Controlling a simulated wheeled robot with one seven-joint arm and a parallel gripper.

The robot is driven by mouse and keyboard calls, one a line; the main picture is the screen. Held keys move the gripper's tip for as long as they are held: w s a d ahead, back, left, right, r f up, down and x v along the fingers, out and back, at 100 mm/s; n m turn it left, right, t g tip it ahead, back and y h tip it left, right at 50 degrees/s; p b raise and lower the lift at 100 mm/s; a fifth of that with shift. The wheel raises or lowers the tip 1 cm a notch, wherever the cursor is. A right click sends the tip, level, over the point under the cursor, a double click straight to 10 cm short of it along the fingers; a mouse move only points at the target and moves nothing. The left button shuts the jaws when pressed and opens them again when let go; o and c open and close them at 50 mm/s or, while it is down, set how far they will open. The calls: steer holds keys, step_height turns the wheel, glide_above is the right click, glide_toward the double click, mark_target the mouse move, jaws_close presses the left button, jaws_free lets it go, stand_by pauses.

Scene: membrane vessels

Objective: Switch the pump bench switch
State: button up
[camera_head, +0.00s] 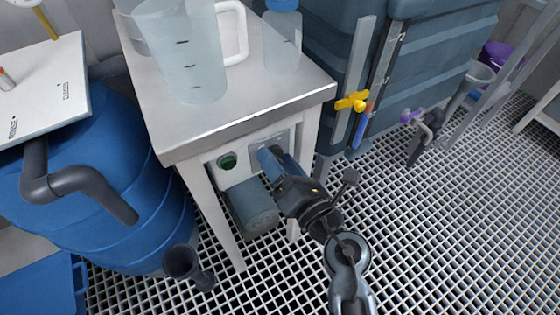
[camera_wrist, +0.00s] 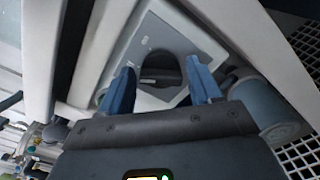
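The pump bench (camera_head: 240,119) is a pale bench with a control panel under its top. The bench switch is a dark round rotary knob (camera_wrist: 160,70) on a light plate (camera_wrist: 139,45), seen in the wrist view. My gripper (camera_head: 270,157) is at the panel, and its blue fingers hide the knob in the head view. In the wrist view my gripper (camera_wrist: 160,76) is open, with one finger on each side of the knob. Gaps show between the fingers and the knob; I cannot tell how deep the fingertips reach.
A green button (camera_head: 227,160) is left of my gripper on the panel. A grey motor (camera_head: 253,206) is below it. A jug (camera_head: 185,55) and a bottle (camera_head: 282,38) stand on the bench. A blue drum (camera_head: 130,215) is at left, a dark tank (camera_head: 430,60) at right.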

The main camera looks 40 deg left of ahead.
steer(key=c, duration=0.8)
steer(key=shift+o, duration=0.2)
steer(key=shift+r+p, duration=0.15)
steer(key=shift+p, duration=0.3)
steer(key=shift+m+p, duration=0.7)
steer(key=shift+p, duration=0.05)
steer(key=m+p, duration=0.2)
steer(key=p, duration=0.1)
steer(key=shift+r, duration=0.15)
steer(key=m+p, duration=0.4)
steer(key=m, duration=0.1)
steer(key=shift+w, duration=0.1)
steer(key=shift+f+m+p, duration=0.2)
steer(key=shift+m+p, duration=0.45)
steer(key=shift+m, duration=0.2)
steer(key=shift+f+m+p, duration=0.15)
steer(key=shift+m+p, duration=0.45)
steer(key=shift+m, duration=0.25)
